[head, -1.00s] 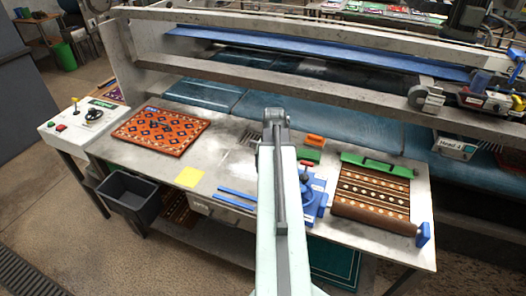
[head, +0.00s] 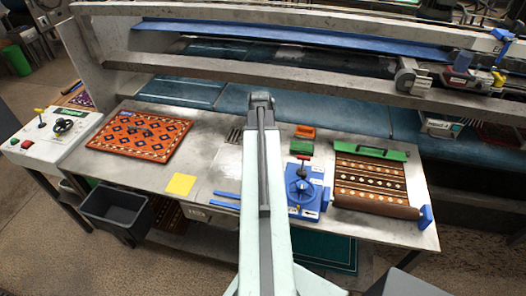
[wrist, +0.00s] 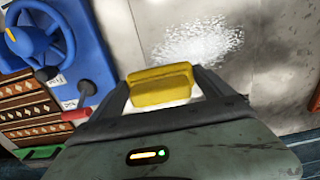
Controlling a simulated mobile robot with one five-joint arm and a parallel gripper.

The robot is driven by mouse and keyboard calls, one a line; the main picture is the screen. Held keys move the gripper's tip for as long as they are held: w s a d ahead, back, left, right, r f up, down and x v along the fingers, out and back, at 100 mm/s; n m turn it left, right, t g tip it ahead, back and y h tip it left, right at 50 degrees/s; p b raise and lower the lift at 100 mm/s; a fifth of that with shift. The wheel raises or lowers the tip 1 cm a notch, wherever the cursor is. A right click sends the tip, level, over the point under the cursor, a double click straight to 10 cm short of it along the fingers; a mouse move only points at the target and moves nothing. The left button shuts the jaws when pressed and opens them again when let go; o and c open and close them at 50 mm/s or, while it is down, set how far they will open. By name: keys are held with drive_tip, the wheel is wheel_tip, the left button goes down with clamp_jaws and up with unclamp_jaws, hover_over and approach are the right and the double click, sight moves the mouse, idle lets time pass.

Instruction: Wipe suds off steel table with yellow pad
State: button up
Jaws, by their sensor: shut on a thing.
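The yellow pad (wrist: 160,92) is a thick, rounded block in the wrist view. My gripper (wrist: 163,84) is shut on it, with a dark finger at each end. The white suds (wrist: 200,42) lie as a speckled patch on the grey steel table (wrist: 265,75), just beyond the pad in that view. I cannot tell whether the pad touches the table. In the head view the steel table (head: 215,150) runs across the middle. My arm hides the gripper and pad there, and the suds are not clear.
A blue device with a handwheel (head: 303,188) stands right of my arm, near a brown patterned rug roll (head: 370,185). An orange rug (head: 140,135) lies left. A flat yellow square (head: 180,184) and blue strips (head: 226,199) lie near the front edge. A beam (head: 250,75) crosses behind.

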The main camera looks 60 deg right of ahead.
sight(220, 166)
drive_tip(key=shift+s+d, duration=0.5)
drive_tip(key=shift+s, duration=0.1)
wheel_tip(220, 166, down, 6)
drive_tip(key=b, duration=0.6)
drive_tip(key=shift+f+b, duration=0.95)
drive_tip(key=shift+b, duration=0.05)
